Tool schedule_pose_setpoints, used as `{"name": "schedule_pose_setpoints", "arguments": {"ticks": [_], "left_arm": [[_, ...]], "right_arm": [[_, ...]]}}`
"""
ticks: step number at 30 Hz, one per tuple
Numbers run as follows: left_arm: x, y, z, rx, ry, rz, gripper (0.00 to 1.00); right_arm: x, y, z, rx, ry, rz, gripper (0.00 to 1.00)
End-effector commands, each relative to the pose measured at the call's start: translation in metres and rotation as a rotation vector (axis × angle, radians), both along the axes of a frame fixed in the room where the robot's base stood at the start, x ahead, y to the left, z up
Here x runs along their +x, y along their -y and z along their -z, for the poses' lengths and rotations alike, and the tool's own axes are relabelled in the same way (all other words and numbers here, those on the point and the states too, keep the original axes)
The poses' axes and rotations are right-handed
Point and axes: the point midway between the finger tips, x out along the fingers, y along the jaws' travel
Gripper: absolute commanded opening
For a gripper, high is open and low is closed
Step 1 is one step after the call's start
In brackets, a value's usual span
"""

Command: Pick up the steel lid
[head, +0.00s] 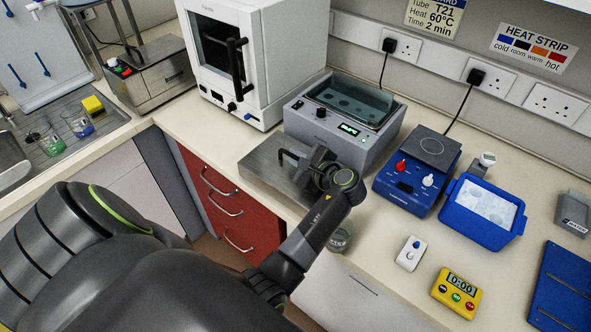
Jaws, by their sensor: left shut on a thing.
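The steel lid (262,172) is a flat grey metal plate with a dark handle (288,156), in front of the grey water bath (352,147). The bath's top is uncovered, showing a dark ringed inside, and its front display is lit green. My left gripper (306,166) is shut on the lid's handle, with my arm reaching in from below. The gripper hides the right part of the lid. I cannot tell whether the lid touches the bench or is slightly raised. My right gripper is not in view.
A white oven (240,107) stands behind left. To the right are a blue hotplate (402,193), a blue ice tray (463,230), a white switch box (410,254) and a yellow timer (442,292). A glass beaker (341,240) stands close by my arm near the bench's front edge.

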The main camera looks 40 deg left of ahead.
Motion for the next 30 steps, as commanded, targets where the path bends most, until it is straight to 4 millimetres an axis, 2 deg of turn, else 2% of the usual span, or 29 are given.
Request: {"name": "schedule_pose_setpoints", "arguments": {"ticks": [21, 30], "left_arm": [[-0.0022, -0.0006, 0.0040, -0.003, -0.010, -0.003, 0.00], [-0.0015, -0.0005, -0.0017, -0.001, -0.006, -0.003, 0.00]], "right_arm": [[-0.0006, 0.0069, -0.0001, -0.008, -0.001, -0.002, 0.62], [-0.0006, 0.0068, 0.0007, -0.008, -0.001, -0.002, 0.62]]}}
